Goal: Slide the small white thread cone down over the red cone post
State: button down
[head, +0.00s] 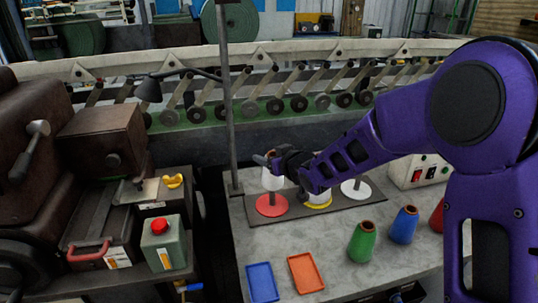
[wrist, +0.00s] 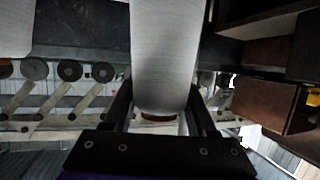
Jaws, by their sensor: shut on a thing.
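My gripper (head: 271,161) is shut on the small white thread cone (head: 270,181), near the cone's upper end. In the wrist view the cone (wrist: 165,55) fills the space between the two dark fingers (wrist: 160,115). In the head view the cone is upright, directly above the round red base (head: 271,207) of the red cone post. A short piece of the post (head: 271,198) shows below the cone. I cannot tell whether the post's tip is inside the cone, since the cone hides it.
Right of it, a yellow base (head: 318,205) is partly behind my arm, with a white base and post (head: 355,189) beyond. Green (head: 362,242), blue (head: 404,225) and red (head: 437,216) cones stand nearer. Blue (head: 262,282) and orange (head: 306,273) trays lie in front. A grey upright pole (head: 228,110) stands close left.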

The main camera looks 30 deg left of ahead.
jog(key=shift+s+d+f+b, duration=0.1)
jog(key=shift+s+f+b, duration=0.1)
jog(key=shift+f, duration=0.4)
jog(key=shift+s+d+f+b, duration=0.1)
jog(key=shift+f+b, duration=0.1)
jog(key=shift+f, duration=0.4)
jog(key=shift+r, duration=0.1)
jog(key=r+p, duration=0.1)
jog(key=w+r+p, duration=0.1)
jog(key=r+p, duration=0.1)
jog(key=a+r+p, duration=0.1)
jog(key=r, duration=0.1)
jog(key=shift+w, duration=0.15)
jog(key=shift+p, duration=0.3)
jog(key=shift+w, duration=0.1)
